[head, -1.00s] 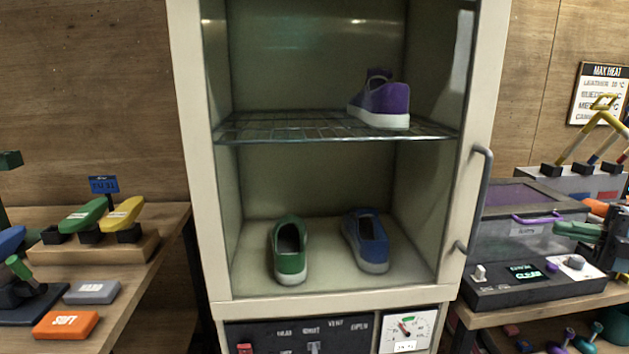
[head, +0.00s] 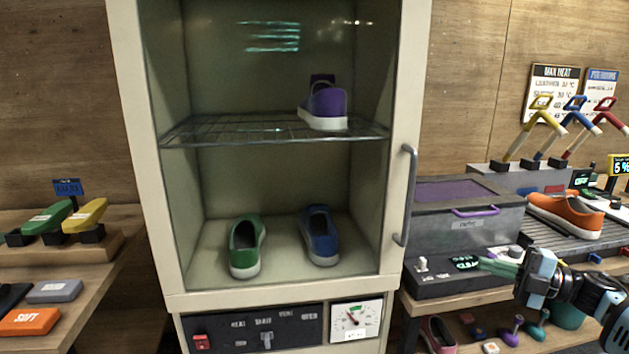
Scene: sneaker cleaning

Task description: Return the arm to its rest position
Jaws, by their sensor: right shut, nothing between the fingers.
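My right gripper (head: 500,266) is at the right of the head view, in front of the right bench. Its fingers point left and are shut, with nothing between them. They hide part of the small control box below the grey bin. My left gripper is not in view. The cabinet (head: 408,290) in the middle has its glass door closed. Inside, a purple shoe (head: 327,106) sits on the wire shelf. A green shoe (head: 246,247) and a blue shoe (head: 320,236) stand on the cabinet floor.
An orange shoe (head: 565,214) rests on a grooved rack on the right bench. A grey bin (head: 455,228) with a purple handle stands beside the cabinet. The left table (head: 70,285) holds brushes and an orange block (head: 29,321). The cabinet's door handle (head: 408,195) sticks out.

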